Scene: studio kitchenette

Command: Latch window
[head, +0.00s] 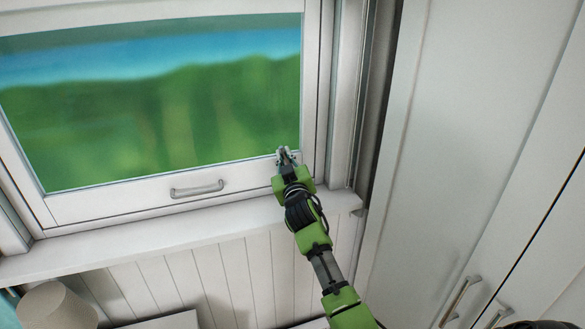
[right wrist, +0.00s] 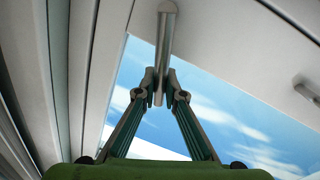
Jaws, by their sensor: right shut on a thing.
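The window (head: 150,187) has a white frame and fills the upper left of the head view; its sash looks closed against the frame. A grey metal latch lever (right wrist: 167,28) runs from the frame down over the glass in the right wrist view. My right gripper (head: 285,154) is at the lower right corner of the window. In the right wrist view its two fingertips (right wrist: 162,88) are shut on the lever's free end, one on each side. In the head view the gripper hides most of the lever. My left gripper is not in view.
A metal pull handle (head: 197,188) is on the lower sash rail, left of my gripper. A white sill (head: 130,238) runs below. A tall white cabinet (head: 460,130) stands close on the right. A lampshade (head: 57,305) is at the lower left.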

